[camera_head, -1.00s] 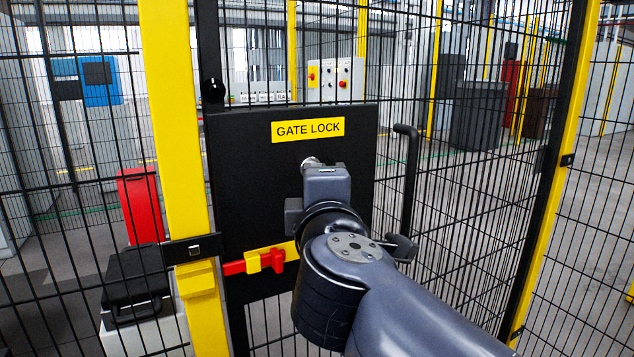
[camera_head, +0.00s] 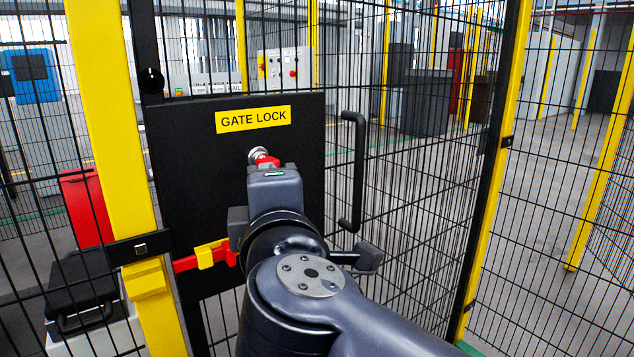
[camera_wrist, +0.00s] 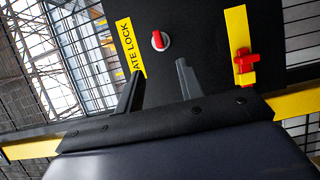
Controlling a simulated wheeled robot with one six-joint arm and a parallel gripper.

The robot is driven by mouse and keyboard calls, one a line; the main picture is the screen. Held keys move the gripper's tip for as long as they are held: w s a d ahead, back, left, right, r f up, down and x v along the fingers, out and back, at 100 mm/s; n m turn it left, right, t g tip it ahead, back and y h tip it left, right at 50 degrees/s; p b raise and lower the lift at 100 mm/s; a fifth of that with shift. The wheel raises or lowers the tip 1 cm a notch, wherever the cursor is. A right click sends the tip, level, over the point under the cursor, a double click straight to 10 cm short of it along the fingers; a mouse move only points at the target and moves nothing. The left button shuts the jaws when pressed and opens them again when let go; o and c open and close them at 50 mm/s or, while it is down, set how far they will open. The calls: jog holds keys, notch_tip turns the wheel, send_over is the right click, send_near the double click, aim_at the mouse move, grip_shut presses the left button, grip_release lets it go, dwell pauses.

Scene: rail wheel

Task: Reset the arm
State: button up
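The black gate panel (camera_head: 200,140) carries a yellow GATE LOCK label (camera_head: 253,119). Below the label sits a round silver lock (camera_head: 257,153) with a red key (camera_head: 267,162) in it. In the wrist view the red key (camera_wrist: 158,41) stands in the lock, beyond my fingertips. My gripper (camera_wrist: 160,68) has its two dark fingers apart with nothing between them, short of the panel and not touching the key. In the head view my gripper (camera_head: 272,176) is just below the key, and its fingers are mostly hidden by its own body.
A red and yellow slide bolt (camera_head: 207,254) sits low on the panel, left of my wrist. A black gate handle (camera_head: 355,170) stands to the right. Yellow posts (camera_head: 110,150) and black mesh fence enclose the front. A black case (camera_head: 80,290) lies at lower left.

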jog(key=p+x, duration=0.1)
jog(key=x, duration=0.9)
jog(key=shift+r+m+p, duration=0.15)
jog(key=shift+m+p, duration=0.2)
jog(key=shift+m, duration=0.05)
jog(key=shift+f+b, duration=0.25)
jog(key=shift+b, duration=0.1)
